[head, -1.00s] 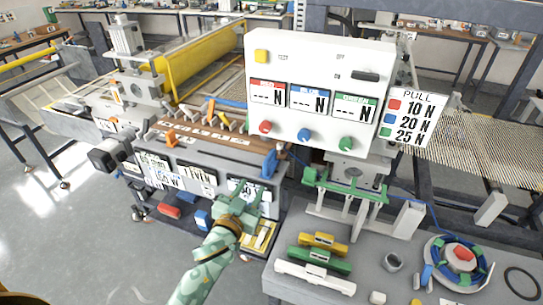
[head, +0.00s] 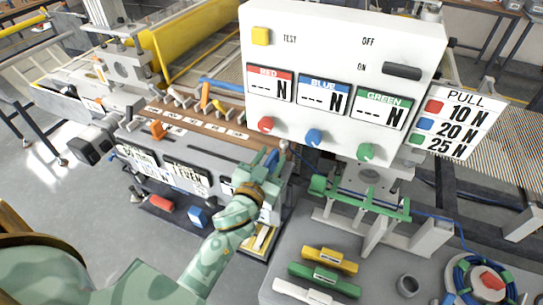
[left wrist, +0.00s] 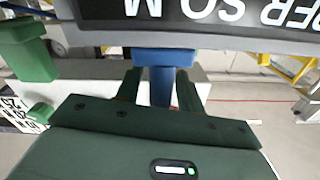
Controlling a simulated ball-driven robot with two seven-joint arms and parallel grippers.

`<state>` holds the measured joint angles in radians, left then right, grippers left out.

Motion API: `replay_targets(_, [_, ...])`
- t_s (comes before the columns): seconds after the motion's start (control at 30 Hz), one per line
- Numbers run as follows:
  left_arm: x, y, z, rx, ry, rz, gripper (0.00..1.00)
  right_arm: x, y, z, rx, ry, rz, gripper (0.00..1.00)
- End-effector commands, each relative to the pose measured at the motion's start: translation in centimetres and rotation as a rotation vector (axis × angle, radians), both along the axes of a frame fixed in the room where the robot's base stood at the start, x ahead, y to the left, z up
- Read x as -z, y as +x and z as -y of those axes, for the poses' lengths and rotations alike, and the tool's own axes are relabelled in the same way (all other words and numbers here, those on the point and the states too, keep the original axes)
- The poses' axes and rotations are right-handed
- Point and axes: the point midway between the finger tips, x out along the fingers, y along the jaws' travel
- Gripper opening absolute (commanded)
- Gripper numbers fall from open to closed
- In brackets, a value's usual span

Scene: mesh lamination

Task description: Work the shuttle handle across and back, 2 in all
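A blue handle (head: 271,158) stands at the right end of the machine's front, beside the brown lettered strip. An orange handle (head: 157,130) stands further left on the same front. No readable label tells which one is the shuttle handle. My left gripper (head: 263,170) is at the blue handle. In the left wrist view the blue handle (left wrist: 162,82) has its stem between my two green fingers (left wrist: 160,92), with a narrow gap visible on each side. The fingers look open around it. My right gripper is out of view.
A white panel (head: 340,25) with red, blue and green knobs overhangs to the right. Below it, a grey table (head: 375,275) holds a yellow bar (head: 330,260), a green bar (head: 325,280) and a white bar (head: 300,293). A row of small levers (head: 205,100) lies behind the front.

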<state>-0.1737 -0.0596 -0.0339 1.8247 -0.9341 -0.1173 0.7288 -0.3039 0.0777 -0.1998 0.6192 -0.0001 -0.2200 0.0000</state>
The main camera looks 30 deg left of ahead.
Motion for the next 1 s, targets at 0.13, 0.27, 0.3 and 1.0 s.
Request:
replay_targets(0.13, [0.0, 0.0, 0.0, 0.000, 0.000, 0.000, 0.13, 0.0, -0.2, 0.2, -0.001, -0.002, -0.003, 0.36])
replay_targets(0.27, [0.0, 0.0, 0.0, 0.000, 0.000, 0.000, 0.00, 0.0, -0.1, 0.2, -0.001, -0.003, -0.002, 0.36])
replay_targets(0.3, [0.0, 0.0, 0.0, 0.000, 0.000, 0.000, 0.00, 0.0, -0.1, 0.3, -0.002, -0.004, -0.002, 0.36])
replay_targets(1.0, [-0.3, -0.8, -14.1, -0.003, 0.009, 0.000, 0.00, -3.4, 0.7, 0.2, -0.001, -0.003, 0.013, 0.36])
